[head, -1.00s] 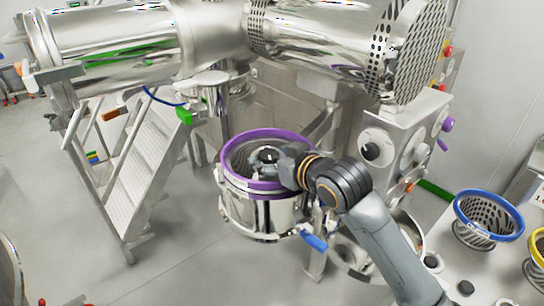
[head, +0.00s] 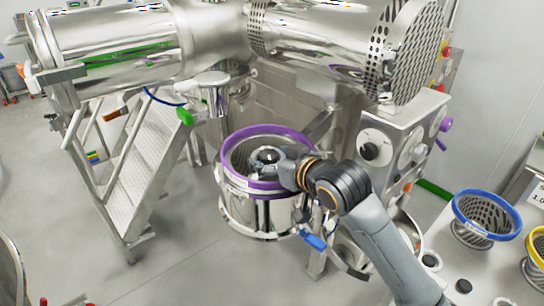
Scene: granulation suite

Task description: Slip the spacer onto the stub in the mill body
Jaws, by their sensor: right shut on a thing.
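The mill body (head: 262,216) is a shiny steel drum with a purple ring (head: 236,138) around its open top. It stands below the large steel cylinders, near the middle of the head view. My right gripper (head: 270,156) reaches in from the right over the ring, and its tips are inside the opening. It is shut on a small dark, shiny piece, probably the spacer, which is mostly hidden by the fingers. The stub is not clearly visible; whether the piece touches it I cannot tell. My left gripper is not in view.
A blue-rimmed perforated basket (head: 488,218) and a yellow-rimmed one (head: 538,262) stand on the table (head: 478,262) at the right, with small black parts (head: 463,286). A control box with knobs (head: 392,140) stands behind my right arm. Steel stairs (head: 125,185) are at the left.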

